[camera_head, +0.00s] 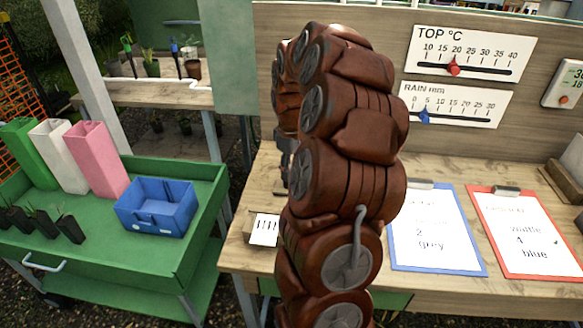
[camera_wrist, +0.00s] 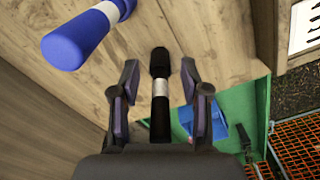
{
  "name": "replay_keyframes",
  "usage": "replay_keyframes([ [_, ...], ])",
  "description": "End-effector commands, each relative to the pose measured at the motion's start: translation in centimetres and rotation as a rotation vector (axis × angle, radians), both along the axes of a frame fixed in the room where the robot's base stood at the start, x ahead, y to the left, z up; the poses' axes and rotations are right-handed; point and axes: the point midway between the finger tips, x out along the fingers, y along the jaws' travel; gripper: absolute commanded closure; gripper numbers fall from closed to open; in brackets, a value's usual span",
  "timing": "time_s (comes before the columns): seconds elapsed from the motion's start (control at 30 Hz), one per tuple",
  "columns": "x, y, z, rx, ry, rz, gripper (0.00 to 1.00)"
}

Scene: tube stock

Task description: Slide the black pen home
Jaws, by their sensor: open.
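In the wrist view a black pen (camera_wrist: 160,62) with a pale silver band lies lengthwise between the fingers of my gripper (camera_wrist: 160,78). The gripper is open, with one finger on each side of the pen and a visible gap on both sides. The pen's near end is hidden by the gripper body. A blue pen (camera_wrist: 78,42) with a white band is at the upper left, apart from the left finger. In the head view my brown arm hides the gripper's working area, and no pen can be made out there.
The wooden bench (camera_head: 440,172) carries a blue-edged clipboard (camera_head: 434,235), a red-edged clipboard (camera_head: 525,235) and a small white card (camera_head: 264,230). A green cart (camera_head: 160,255) at left holds a blue bin (camera_head: 157,222) and several tall pots. A backboard (camera_head: 300,20) stands behind the bench.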

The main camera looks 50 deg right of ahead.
Motion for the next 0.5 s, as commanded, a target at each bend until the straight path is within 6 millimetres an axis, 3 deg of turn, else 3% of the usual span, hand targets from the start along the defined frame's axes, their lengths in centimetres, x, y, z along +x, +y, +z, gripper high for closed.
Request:
replay_keyframes([
  [0.27, 0.1, 0.0, 1.6, -0.002, -0.001, 0.000, 0.54],
  [0.5, 0.2, -0.1, 6.2, -0.005, -0.008, 0.000, 0.54],
])
